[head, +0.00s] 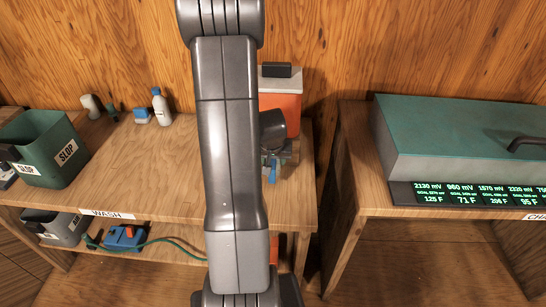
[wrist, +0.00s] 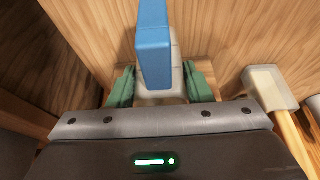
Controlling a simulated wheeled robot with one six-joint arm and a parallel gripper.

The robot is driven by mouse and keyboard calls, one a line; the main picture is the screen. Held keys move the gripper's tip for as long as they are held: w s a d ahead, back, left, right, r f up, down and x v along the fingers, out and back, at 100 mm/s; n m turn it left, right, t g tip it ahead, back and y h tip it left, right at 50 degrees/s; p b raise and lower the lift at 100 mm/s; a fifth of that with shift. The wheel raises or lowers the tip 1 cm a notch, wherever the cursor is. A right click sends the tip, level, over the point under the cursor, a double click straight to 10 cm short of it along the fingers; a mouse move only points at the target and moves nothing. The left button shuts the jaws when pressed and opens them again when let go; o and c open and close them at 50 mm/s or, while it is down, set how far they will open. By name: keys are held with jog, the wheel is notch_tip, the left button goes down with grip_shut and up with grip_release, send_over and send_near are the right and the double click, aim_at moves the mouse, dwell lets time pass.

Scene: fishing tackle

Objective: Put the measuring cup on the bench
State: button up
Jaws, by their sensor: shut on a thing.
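My gripper (wrist: 158,82) shows green fingers in the wrist view, one on each side of a pale thing with a blue slab-like part. I take this to be the measuring cup (wrist: 153,45); its full shape is hidden. In the head view my gripper (head: 277,158) is over the right end of the wooden bench marked WASH (head: 190,150), in front of an orange box. A small blue part of the held thing (head: 273,165) shows there. My arm hides the middle of the bench. I cannot tell whether the held thing touches the bench top.
The orange box with a pale lid (head: 280,100) stands close behind my gripper. A gap separates this bench from the right-hand one bearing a green-lidded case (head: 455,130).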

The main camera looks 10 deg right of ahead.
jog(key=shift+f, duration=0.15)
jog(key=shift+f+b, duration=0.35)
jog(key=shift+b, duration=0.25)
jog(key=shift+f, duration=0.2)
jog(key=o, duration=1.1)
jog(key=shift+c, duration=0.2)
jog(key=shift+r, duration=0.1)
notch_tip(320, 180, up, 2)
jog(key=shift+s+p, duration=0.1)
jog(key=shift+p, duration=0.6)
jog(key=v, duration=1.1)
jog(key=shift+s+a, duration=0.15)
jog(key=shift+s, duration=0.05)
